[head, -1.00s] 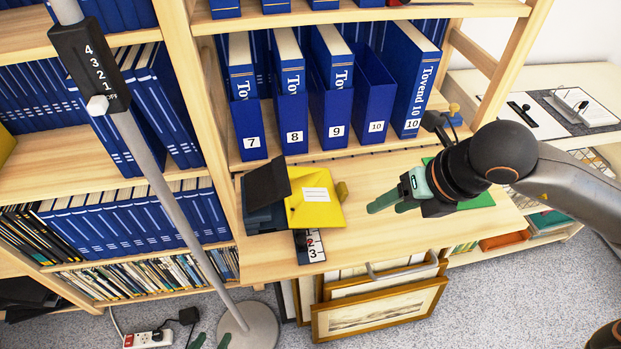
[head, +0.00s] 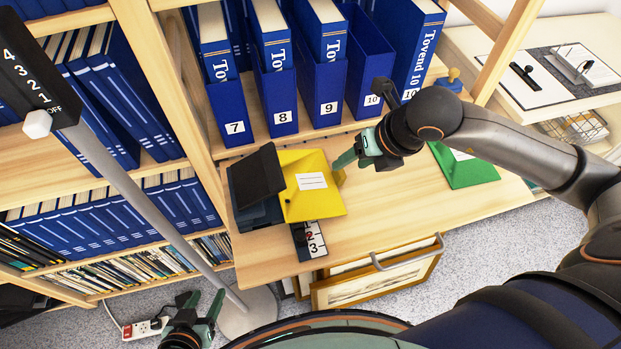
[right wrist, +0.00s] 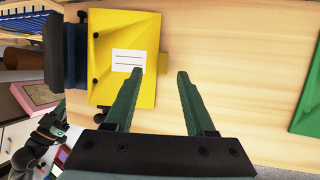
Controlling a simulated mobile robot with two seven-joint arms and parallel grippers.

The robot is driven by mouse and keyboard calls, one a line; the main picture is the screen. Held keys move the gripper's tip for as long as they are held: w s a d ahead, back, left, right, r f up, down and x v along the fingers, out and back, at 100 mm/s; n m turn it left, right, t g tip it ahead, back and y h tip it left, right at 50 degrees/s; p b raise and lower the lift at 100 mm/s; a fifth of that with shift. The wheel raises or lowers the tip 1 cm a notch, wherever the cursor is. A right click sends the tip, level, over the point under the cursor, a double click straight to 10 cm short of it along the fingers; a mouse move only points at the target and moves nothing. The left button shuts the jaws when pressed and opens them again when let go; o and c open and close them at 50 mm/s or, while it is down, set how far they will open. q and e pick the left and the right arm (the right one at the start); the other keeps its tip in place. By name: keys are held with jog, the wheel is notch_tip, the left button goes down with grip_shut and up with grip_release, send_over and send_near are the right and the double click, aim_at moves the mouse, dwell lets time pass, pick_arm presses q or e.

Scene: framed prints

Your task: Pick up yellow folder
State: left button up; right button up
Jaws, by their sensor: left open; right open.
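The yellow folder (head: 318,198) lies on the wooden shelf board, with a white label on its face. Its left side meets a dark folder or box (head: 256,190). My right gripper (head: 346,162) is open and empty, just right of the yellow folder. In the right wrist view, the folder (right wrist: 140,80) is ahead, and the fingers of my right gripper (right wrist: 155,75) are spread, with the left finger overlapping the folder's edge; contact cannot be told. My left gripper (head: 203,304) is open and empty, low at the left by the lamp-like pole base.
A green folder (head: 466,168) lies to the right on the board. Blue numbered binders (head: 281,110) stand behind. A grey pole (head: 150,200) with a switch box rises at the left. Framed prints (head: 370,280) lean below the board.

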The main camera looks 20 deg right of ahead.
aim_at(341, 171)
jog(key=x, duration=0.5)
jog(key=shift+d+f, duration=0.2)
grip_shut()
dwell(0.4)
